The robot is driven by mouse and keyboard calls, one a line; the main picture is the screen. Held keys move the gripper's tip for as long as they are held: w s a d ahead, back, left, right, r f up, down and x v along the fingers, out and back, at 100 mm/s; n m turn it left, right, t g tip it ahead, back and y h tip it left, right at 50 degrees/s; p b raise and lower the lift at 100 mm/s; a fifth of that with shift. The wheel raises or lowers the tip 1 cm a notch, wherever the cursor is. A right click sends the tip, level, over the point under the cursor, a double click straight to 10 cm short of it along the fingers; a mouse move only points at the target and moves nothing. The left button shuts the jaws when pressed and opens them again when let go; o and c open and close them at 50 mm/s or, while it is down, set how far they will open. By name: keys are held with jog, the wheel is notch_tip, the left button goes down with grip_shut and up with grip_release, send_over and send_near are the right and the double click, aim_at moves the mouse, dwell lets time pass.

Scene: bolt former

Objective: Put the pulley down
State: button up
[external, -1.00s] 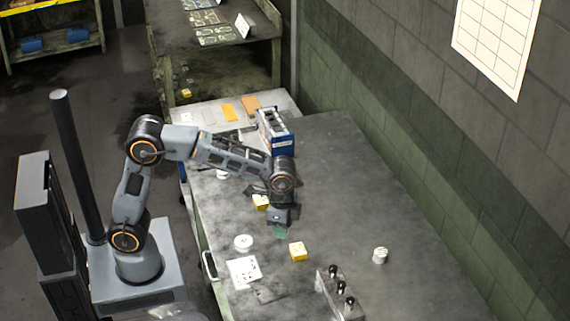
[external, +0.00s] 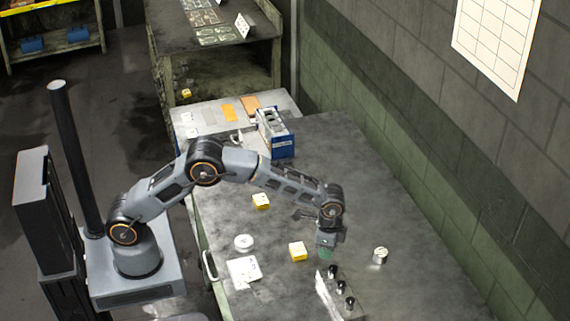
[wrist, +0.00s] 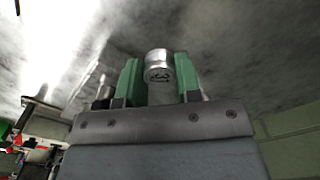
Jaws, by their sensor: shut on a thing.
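My gripper (external: 326,252) hangs over the grey workbench, between a yellow box and a small silver cylinder standing on the bench. In the wrist view its two green fingers (wrist: 158,78) are shut on a short silver cylindrical piece, which I take to be the pulley (wrist: 158,66). A dark mark shows on the face of the piece. In the external view the held piece is too small and too covered by the fingers to make out. Whether it touches the bench (external: 330,160) cannot be told.
The silver cylinder (external: 380,255) stands right of my gripper. A block with black knobs (external: 340,292) stands just in front. Yellow boxes (external: 298,251), a white disc (external: 244,242) and a white sheet (external: 243,270) lie left. A blue box (external: 275,135) stands behind. The bench's back right is clear.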

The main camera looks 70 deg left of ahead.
aim_at(328, 263)
jog(key=shift+w+f, duration=0.15)
jog(key=shift+f, duration=1.55)
jog(key=shift+f, duration=0.2)
jog(key=o, duration=0.6)
jog(key=shift+r, duration=0.1)
